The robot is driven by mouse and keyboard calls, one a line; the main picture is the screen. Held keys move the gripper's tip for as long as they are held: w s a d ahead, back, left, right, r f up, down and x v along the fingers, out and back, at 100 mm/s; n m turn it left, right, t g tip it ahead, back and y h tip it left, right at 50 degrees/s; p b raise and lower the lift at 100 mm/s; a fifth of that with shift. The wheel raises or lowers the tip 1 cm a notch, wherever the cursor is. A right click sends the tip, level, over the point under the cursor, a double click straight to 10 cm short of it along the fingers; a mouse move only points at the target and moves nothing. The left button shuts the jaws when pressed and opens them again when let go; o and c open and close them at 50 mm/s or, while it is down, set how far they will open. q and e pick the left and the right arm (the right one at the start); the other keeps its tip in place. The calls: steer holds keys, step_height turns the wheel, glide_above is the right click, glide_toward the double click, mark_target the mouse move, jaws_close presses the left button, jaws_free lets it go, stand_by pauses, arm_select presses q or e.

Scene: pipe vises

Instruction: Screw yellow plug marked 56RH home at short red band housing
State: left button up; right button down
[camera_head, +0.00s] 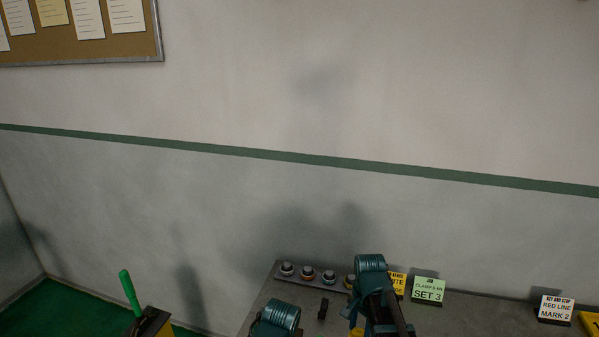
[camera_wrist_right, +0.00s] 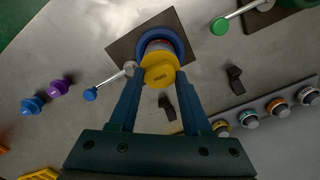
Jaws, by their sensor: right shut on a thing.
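In the right wrist view, the yellow plug (camera_wrist_right: 159,76) carries dark lettering, upside down and too small to read surely. My right gripper (camera_wrist_right: 160,79) is shut on it, a finger on each side. Directly behind the plug, a housing with a pale and reddish surface (camera_wrist_right: 158,46) sits inside a blue vise ring (camera_wrist_right: 178,40) on a dark square plate (camera_wrist_right: 122,47). The plug covers the housing's mouth, so I cannot tell how deep it sits. A lever with a blue knob (camera_wrist_right: 91,95) sticks out from this vise.
A second vise lever with a green knob (camera_wrist_right: 219,26) is at upper right. A blue plug (camera_wrist_right: 32,105) and purple plug (camera_wrist_right: 58,88) stand left. A rack (camera_wrist_right: 275,100) holds several banded plugs. In the head view, signs such as SET 3 (camera_head: 428,290) line the bench's back.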

steer(key=m, duration=0.6)
steer(key=shift+m, duration=0.4)
steer(key=m, duration=0.3)
steer(key=shift+m, duration=0.4)
steer(key=shift+m, duration=1.2)
steer(key=m, duration=1.1)
steer(key=shift+f, duration=0.1)
steer(key=shift+d, duration=0.1)
steer(key=shift+c, duration=2.2)
jaws_free()
